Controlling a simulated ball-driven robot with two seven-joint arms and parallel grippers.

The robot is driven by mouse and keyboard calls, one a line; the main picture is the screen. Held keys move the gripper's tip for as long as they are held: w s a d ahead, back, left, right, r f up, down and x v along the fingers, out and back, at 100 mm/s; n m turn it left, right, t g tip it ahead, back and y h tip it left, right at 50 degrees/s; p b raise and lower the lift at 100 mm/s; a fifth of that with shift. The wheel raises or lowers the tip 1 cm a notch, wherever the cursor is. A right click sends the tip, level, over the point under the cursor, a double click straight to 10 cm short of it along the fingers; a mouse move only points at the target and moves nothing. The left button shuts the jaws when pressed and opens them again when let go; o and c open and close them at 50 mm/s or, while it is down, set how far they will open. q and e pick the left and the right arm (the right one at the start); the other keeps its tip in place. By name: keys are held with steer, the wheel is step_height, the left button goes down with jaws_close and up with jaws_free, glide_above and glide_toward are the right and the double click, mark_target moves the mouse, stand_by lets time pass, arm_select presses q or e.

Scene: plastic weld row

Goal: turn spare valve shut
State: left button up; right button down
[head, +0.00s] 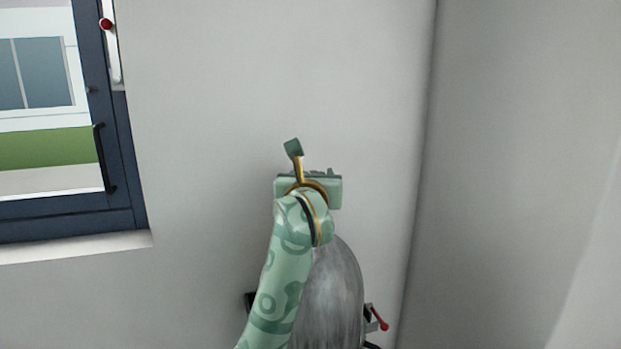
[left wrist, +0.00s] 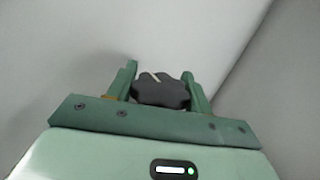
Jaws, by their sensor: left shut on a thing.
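The spare valve's knob (left wrist: 160,92) is black and lobed, with a white mark on its top edge in the left wrist view. My left gripper (left wrist: 160,72) has one green finger on each side of it and is shut on it. In the head view my left gripper (head: 320,173) is at the top of a grey rounded cylinder (head: 338,290); the knob is hidden there behind the gripper and arm. The valve's body cannot be seen. My right gripper is not in view.
A red-handled lever (head: 378,318) sticks out to the right of the cylinder, low down. A dark-framed window (head: 120,150) with a handle is at the left. Bare pale wall surrounds the gripper, with a room corner to its right.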

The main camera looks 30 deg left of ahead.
arm_select(q)
steer(key=shift+m+t+h+b, duration=0.4)
steer(key=shift+m+t+h, duration=0.3)
steer(key=shift+m+h, duration=0.65)
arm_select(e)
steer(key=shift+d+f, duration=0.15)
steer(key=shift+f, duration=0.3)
arm_select(q)
steer(key=shift+w+d+h, duration=0.1)
steer(key=shift+h, duration=0.35)
steer(key=o, duration=1)
steer(key=shift+w, duration=0.1)
steer(key=shift+c, duration=0.2)
steer(key=shift+d+f, duration=0.1)
